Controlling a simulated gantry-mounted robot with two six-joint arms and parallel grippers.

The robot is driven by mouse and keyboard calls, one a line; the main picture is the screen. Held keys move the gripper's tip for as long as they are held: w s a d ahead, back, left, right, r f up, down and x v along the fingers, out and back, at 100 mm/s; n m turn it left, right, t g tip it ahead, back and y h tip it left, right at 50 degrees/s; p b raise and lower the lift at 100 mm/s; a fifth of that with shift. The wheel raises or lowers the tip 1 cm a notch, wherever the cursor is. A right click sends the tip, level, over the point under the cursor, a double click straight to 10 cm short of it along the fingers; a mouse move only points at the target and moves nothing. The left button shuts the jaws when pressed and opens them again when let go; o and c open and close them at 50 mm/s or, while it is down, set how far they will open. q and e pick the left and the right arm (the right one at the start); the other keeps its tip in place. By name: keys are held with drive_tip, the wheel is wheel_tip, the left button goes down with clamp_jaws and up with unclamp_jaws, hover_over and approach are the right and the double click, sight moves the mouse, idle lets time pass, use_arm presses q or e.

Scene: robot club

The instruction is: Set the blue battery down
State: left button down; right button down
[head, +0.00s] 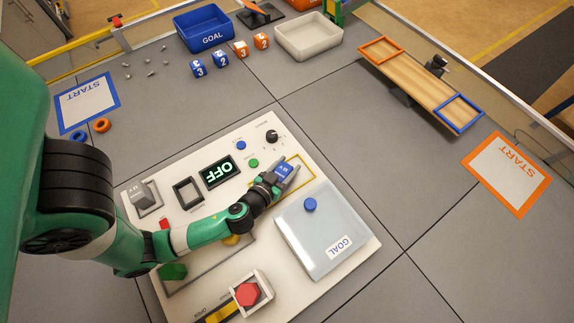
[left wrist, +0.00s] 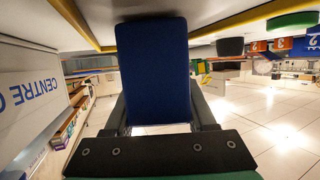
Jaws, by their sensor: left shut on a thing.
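My left gripper (head: 276,184) is shut on the blue battery (head: 284,170), which carries a white label. The battery is at the yellow-outlined rectangle (head: 309,178) on the white panel (head: 330,202). In the left wrist view the blue battery (left wrist: 152,70) fills the space between the two dark fingers (left wrist: 160,115), with the yellow outline on both sides of its far end. I cannot tell whether the battery touches the panel. My right gripper is not in view.
A pale lid (head: 315,235) marked GOAL with a blue knob lies just right of the gripper. A display (head: 219,171) reads OFF. A dark knob (head: 272,137), a grey 12 V block (head: 143,196) and a red hexagonal piece (head: 247,294) are also on the panel.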

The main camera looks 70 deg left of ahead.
use_arm(q)
drive_tip(key=shift+f, duration=0.1)
drive_tip(key=c, duration=0.7)
unclamp_jaws()
drive_tip(key=shift+f, duration=0.1)
drive_tip(key=o, duration=0.5)
